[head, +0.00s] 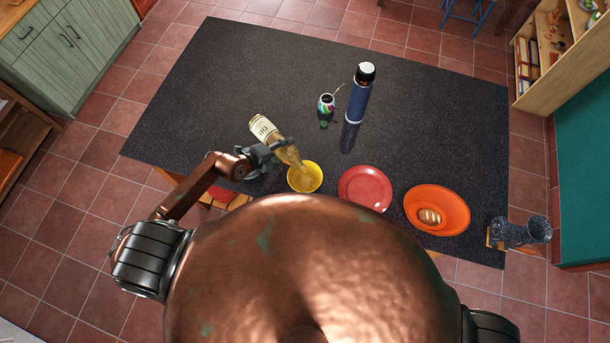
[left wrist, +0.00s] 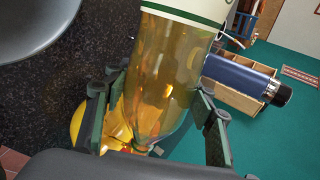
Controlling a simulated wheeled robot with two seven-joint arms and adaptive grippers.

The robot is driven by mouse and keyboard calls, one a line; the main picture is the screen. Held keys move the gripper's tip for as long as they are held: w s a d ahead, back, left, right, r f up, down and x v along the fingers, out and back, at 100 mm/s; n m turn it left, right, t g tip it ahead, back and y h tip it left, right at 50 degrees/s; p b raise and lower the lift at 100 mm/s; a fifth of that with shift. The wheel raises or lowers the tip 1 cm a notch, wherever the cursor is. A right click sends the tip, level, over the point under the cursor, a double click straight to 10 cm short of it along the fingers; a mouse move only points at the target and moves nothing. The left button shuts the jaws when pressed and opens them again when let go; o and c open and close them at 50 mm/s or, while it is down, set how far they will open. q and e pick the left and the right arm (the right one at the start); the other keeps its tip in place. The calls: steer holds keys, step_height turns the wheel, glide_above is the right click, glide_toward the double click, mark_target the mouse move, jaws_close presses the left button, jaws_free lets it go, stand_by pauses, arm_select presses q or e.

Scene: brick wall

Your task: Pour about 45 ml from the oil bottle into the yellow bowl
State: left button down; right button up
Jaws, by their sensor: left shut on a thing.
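The oil bottle (head: 265,128), clear with amber oil and a cream label, is tilted steeply with its neck down to the right. The yellow bowl (head: 305,182) stands on the dark table near its front edge, with the bottle's neck over its left side. My left gripper (head: 266,153) is shut around the bottle. The left wrist view shows the bottle (left wrist: 165,80) between both fingers (left wrist: 158,118), with part of the yellow bowl (left wrist: 77,122) behind. I cannot clearly make out a stream or the oil level in the bowl. My right gripper is not in view.
A red plate (head: 365,188) and an orange dish (head: 437,210) with a bread roll (head: 429,216) lie right of the bowl. The dark table (head: 220,80) is clear at the back left.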

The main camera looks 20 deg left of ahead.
arm_select(q)
steer(key=shift+w+a, duration=0.15)
steer(key=shift+w, duration=0.05)
stand_by(1.0)
step_height(320, 180, down, 2)
steer(key=n+h+b, duration=0.1)
steer(key=b, duration=0.2)
steer(key=shift+a+g+b, duration=0.1)
steer(key=shift+g+b, duration=0.2)
steer(key=shift+g, duration=0.1)
steer(key=shift+r, duration=0.35)
steer(key=shift+f, duration=0.1)
